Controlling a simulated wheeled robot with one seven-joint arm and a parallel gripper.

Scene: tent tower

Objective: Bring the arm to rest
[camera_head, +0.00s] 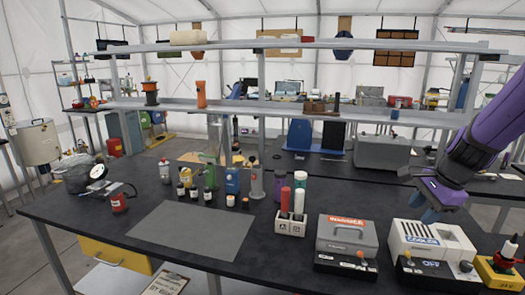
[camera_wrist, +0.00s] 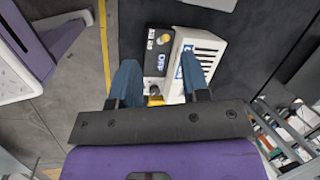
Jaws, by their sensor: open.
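My gripper (camera_head: 432,205) is at the end of my purple arm, at the right of the head view, by the white cooler box (camera_head: 433,240) on the dark bench. In the wrist view my gripper (camera_wrist: 163,85) shows two blue fingers spread apart with nothing held between them. Below the fingers lie the white box (camera_wrist: 202,48) with a slotted top and a black control unit (camera_wrist: 158,60) with a yellow knob. The fingers appear to be above these, and I see no contact.
The dark bench (camera_head: 80,215) bears a grey mat (camera_head: 190,229), several small bottles, a white holder (camera_head: 290,224) with coloured tubes, and a grey lidded box (camera_head: 347,238). A yellow device (camera_head: 498,272) stands at the right edge. The mat is bare.

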